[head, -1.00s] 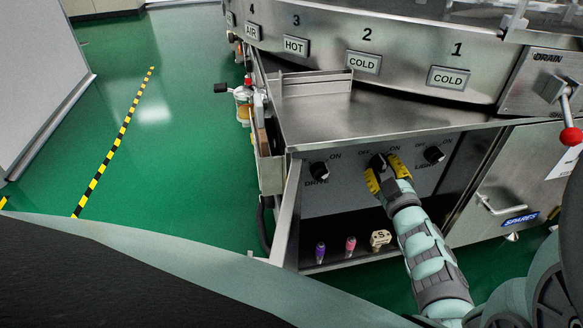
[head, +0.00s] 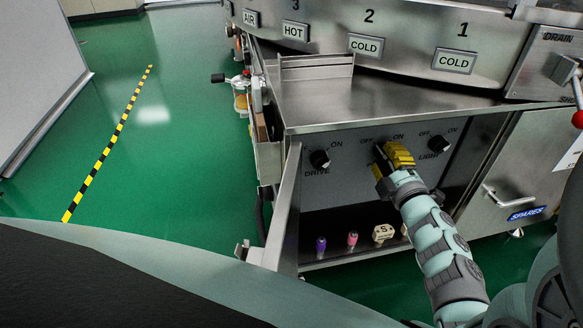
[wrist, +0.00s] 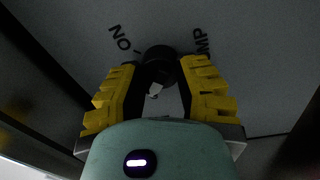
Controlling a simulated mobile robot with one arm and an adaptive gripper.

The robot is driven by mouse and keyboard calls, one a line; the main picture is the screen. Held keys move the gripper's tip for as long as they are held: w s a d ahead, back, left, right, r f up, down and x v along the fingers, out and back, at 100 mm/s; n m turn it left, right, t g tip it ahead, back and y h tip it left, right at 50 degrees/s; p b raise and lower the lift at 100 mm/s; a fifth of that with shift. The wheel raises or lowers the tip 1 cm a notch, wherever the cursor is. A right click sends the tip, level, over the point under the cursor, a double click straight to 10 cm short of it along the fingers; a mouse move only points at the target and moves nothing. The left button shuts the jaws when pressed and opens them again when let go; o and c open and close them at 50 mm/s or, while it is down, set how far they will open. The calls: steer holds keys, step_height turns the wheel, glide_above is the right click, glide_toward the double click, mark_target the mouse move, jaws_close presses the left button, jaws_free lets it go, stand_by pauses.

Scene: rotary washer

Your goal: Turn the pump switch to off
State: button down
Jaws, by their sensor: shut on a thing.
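The pump switch (wrist: 160,62) is a round black knob on the grey panel (head: 350,185), between the drive knob (head: 320,159) and the light knob (head: 439,144). In the wrist view it sits between my gripper's yellow-padded fingers, with "ON" to its left and part of "PUMP" to its right. My gripper (head: 393,155) is shut on the knob and hides nearly all of it in the head view. In the wrist view my gripper (wrist: 162,80) is turned well round from the upright of the lettering. A pale mark shows near the knob; its exact pointing is unclear.
Below the panel, a shelf holds a purple item (head: 320,247), a pink item (head: 352,239) and a cream block marked S (head: 383,233). An open metal door (head: 284,210) stands left. The steel top (head: 370,97) overhangs the panel.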

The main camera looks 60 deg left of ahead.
steer(key=shift+s, duration=0.1)
stand_by(0.4)
steer(key=c, duration=0.5)
jaws_free()
steer(key=shift+a, duration=0.2)
steer(key=shift+d, duration=0.15)
steer(key=shift+v, duration=5.95)
